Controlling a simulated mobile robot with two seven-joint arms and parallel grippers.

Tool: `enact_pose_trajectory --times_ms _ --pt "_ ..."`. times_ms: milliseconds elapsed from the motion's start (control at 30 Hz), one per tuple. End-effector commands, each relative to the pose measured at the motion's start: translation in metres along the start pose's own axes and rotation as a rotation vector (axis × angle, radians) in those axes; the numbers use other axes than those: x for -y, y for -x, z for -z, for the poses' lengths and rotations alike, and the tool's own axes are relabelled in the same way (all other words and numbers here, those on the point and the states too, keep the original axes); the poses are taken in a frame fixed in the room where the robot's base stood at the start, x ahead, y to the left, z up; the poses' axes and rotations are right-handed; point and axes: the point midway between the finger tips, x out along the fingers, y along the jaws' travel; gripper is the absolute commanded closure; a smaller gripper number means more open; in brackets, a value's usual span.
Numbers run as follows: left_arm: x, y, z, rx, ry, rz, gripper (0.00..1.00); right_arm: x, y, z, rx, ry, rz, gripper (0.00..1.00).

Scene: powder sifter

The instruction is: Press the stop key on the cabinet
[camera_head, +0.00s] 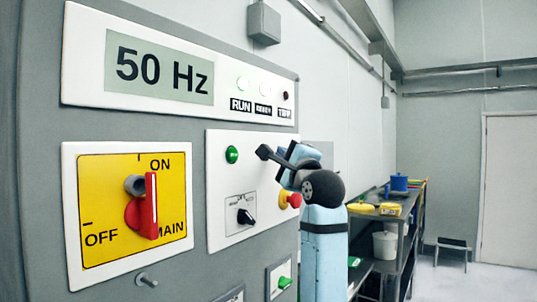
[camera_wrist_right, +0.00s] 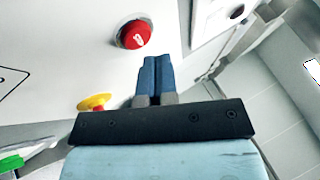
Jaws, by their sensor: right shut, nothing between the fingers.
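The cabinet (camera_head: 40,130) fills the left of the head view. In the right wrist view a round red key with a white mark (camera_wrist_right: 133,34) stands out from its white panel; in the head view I cannot see it, and my right arm covers part of that panel. My right gripper (camera_head: 264,152) is shut and empty, in front of the panel's right part. In the wrist view its blue fingertips (camera_wrist_right: 156,64) lie just below and right of the red key; contact does not show. My left gripper is not in view.
A green button (camera_head: 232,154), a black selector knob (camera_head: 245,216) and a red-and-yellow mushroom button (camera_head: 290,200) are close by. A red main switch (camera_head: 150,205) sits at ON. The display (camera_head: 160,68) reads 50 Hz. A shelf table (camera_head: 408,215) stands behind right.

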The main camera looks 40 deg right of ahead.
Motion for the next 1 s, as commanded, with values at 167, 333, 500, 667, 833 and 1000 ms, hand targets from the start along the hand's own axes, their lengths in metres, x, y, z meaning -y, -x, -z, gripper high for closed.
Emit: enact_pose_trajectory --times_ms 167,333,500,667,833,1000 --pt "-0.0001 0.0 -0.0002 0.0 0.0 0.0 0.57 0.0 0.0 0.0 0.0 0.0 0.0 1.0" --pt "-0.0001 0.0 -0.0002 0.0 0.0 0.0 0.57 0.0 0.0 0.0 0.0 0.0 0.0 1.0" --pt "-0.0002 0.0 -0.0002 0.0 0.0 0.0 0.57 0.0 0.0 0.0 0.0 0.0 0.0 1.0" --pt "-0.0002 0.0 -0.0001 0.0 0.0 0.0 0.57 0.0 0.0 -0.0001 0.0 0.0 0.0 1.0" --pt "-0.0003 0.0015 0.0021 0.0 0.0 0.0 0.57 -0.0008 -0.003 -0.0019 0.001 -0.002 -0.001 1.0" --pt "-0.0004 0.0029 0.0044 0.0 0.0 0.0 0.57 -0.0031 -0.0068 -0.0038 0.0 -0.001 -0.001 1.0"
